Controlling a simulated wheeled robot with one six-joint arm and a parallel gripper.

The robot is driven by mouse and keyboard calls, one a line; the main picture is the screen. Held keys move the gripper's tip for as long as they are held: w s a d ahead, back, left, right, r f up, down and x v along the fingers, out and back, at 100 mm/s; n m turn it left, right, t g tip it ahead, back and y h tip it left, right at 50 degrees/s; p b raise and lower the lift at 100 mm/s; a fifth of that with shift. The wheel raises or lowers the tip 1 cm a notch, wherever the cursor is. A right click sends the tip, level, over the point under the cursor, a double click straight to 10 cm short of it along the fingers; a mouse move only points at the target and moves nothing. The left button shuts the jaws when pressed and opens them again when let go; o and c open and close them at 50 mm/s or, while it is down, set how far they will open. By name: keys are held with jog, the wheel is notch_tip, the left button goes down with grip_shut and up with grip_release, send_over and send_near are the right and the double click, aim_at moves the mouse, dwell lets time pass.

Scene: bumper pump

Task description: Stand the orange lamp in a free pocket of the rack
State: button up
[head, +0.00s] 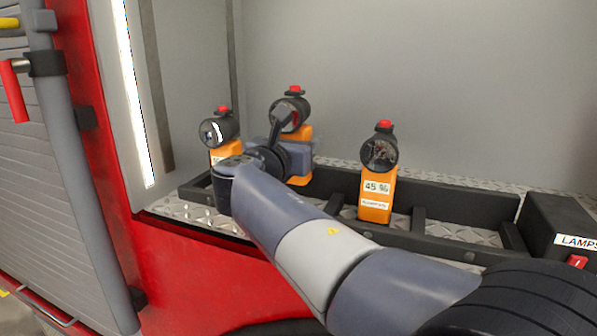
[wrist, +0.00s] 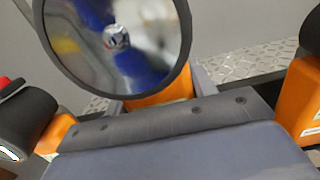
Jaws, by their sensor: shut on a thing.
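My gripper (head: 296,157) is shut on an orange lamp (head: 299,133) with a black round head and red top button. This lamp is upright at the middle-left of the dark rack (head: 456,241). Its round lens fills the top of the wrist view (wrist: 115,40), with part of its orange body (wrist: 160,96) below. My arm hides much of its base, so I cannot tell whether it touches the rack floor. A second orange lamp (head: 222,151) stands at the rack's left end. A third (head: 376,196), labelled 45 %, stands upright in a pocket right of my gripper.
The rack's pocket right of the 45 % lamp looks empty, with tread plate (head: 462,232) showing. A dark box labelled LAMPS (head: 560,222) with a red switch stands at the right end. A grey wall (head: 430,80) is behind. A red frame and lit strip (head: 132,90) are at left.

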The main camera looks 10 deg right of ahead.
jog(key=shift+f, duration=2.2)
jog(key=shift+f+b, duration=0.15)
jog(key=shift+b, duration=0.15)
jog(key=o, duration=1.3)
jog(key=shift+o, duration=0.2)
jog(key=shift+s, duration=0.1)
jog(key=b+v, duration=0.1)
jog(key=v, duration=1.1)
